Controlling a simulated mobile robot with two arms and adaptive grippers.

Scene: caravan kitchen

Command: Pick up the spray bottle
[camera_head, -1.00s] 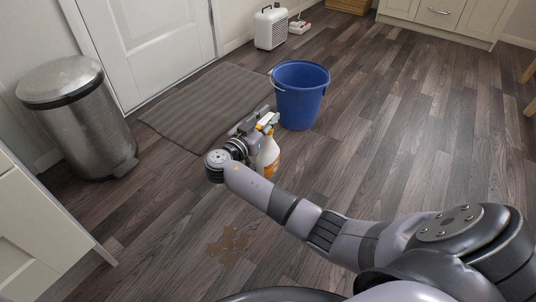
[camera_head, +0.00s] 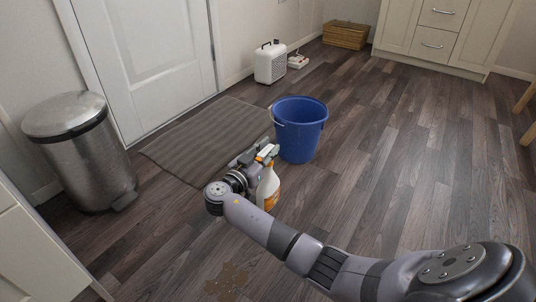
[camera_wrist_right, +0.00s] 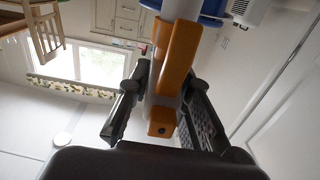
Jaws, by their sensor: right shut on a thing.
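The spray bottle (camera_head: 268,188) is white with an orange label and an orange and white spray head. It stands about upright in front of the blue bucket in the head view. My right gripper (camera_head: 262,158) is at its top, shut on the spray head. In the right wrist view the orange and white spray head (camera_wrist_right: 171,70) lies between the two fingers of my right gripper (camera_wrist_right: 160,115). I cannot tell whether the bottle's base touches the floor. My left gripper is not in view.
The blue bucket (camera_head: 299,132) stands just behind the bottle. A grey mat (camera_head: 205,135) lies by the door. A brown stain (camera_head: 228,281) marks the floor. Floor to the right is clear.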

